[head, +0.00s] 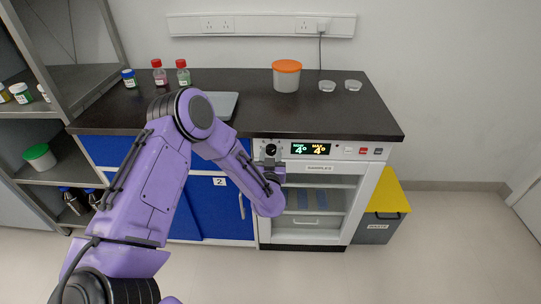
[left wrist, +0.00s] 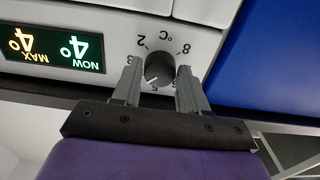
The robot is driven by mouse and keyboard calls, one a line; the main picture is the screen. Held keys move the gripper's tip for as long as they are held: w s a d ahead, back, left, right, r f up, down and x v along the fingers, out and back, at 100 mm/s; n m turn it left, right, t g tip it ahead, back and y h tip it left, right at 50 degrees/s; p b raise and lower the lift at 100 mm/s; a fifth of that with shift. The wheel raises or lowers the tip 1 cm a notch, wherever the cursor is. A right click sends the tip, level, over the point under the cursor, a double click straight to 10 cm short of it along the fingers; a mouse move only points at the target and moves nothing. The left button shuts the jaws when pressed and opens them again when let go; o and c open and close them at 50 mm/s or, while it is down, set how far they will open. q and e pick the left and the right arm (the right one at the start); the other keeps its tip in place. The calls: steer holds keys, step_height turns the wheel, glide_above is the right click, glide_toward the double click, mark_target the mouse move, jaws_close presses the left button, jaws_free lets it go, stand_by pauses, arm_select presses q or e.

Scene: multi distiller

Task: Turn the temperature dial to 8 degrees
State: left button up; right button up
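The temperature dial (head: 271,150) is a small dark knob on the white front panel of the under-bench cabinet. In the left wrist view the dial (left wrist: 160,68) sits in a ring of numbers, with 2 and 8 readable near °C; its white mark points to the lower left. The display (head: 311,149) reads NOW 4° and MAX 4°. My left gripper (left wrist: 159,72) has one finger on each side of the dial, with narrow gaps, so it looks open; contact is hard to tell. The fingers hide some numbers. My right gripper is not in view.
The cabinet (head: 345,205) has an open-looking front with shelves below the panel. A dark bench top (head: 250,105) above holds an orange-lidded tub (head: 286,76), small dishes and several bottles. A yellow-lidded bin (head: 388,200) stands to the right.

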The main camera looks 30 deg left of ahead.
arm_select(q)
steer(key=c, duration=0.5)
